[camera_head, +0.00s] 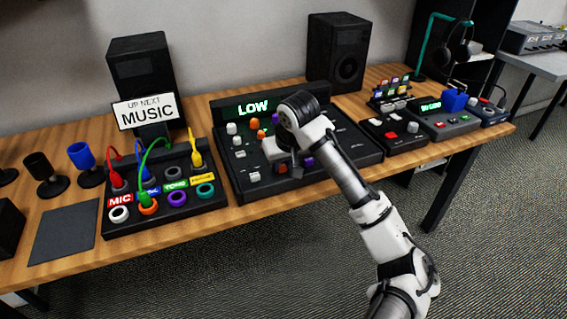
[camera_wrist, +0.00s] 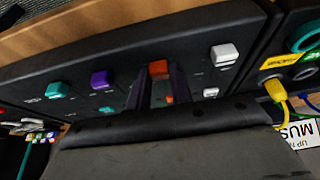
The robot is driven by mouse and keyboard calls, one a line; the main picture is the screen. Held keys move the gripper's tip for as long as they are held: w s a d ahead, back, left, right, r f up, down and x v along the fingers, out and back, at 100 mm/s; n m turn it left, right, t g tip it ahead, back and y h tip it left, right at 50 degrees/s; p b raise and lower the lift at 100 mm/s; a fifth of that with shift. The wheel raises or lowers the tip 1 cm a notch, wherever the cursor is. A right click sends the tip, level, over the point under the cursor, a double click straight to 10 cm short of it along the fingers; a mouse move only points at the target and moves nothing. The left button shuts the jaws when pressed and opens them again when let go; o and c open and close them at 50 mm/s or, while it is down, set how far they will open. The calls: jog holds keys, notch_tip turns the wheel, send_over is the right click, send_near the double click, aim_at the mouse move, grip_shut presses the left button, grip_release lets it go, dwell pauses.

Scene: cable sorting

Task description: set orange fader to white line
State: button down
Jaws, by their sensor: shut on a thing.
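The orange fader (camera_wrist: 158,68) is on the black mixer and sits between the two dark fingers of my gripper (camera_wrist: 159,88) in the wrist view. The fingers are shut on its cap. In the head view the orange fader (camera_head: 283,168) shows at the mixer's front edge, partly behind my gripper (camera_head: 295,172). A white fader cap (camera_wrist: 224,54) and a purple cap (camera_wrist: 102,78) stand on either side of it, apart from the fingers. I cannot make out the white line; my gripper and wrist hide part of the fader's track.
The mixer (camera_head: 350,140) has a green LOW display (camera_head: 253,107) and several knobs. A cable box (camera_head: 150,225) with coloured plugs stands to its left, and small devices (camera_head: 393,135) to its right. Two speakers (camera_head: 338,50) stand behind. The teal cap (camera_wrist: 58,90) is beyond the purple one.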

aim_at(285, 176)
jog(key=w, duration=0.1)
jog(key=w+a+p, duration=0.1)
jog(key=w, duration=0.1)
jog(key=shift+w+a, duration=0.25)
jog(key=shift+w, duration=0.15)
jog(key=c, duration=1.2)
grip_release()
jog(key=shift+c, duration=0.2)
jog(key=shift+r, duration=0.1)
jog(key=v, duration=1.3)
jog(key=shift+s+r+p, duration=0.25)
jog(key=shift+s+p, duration=0.05)
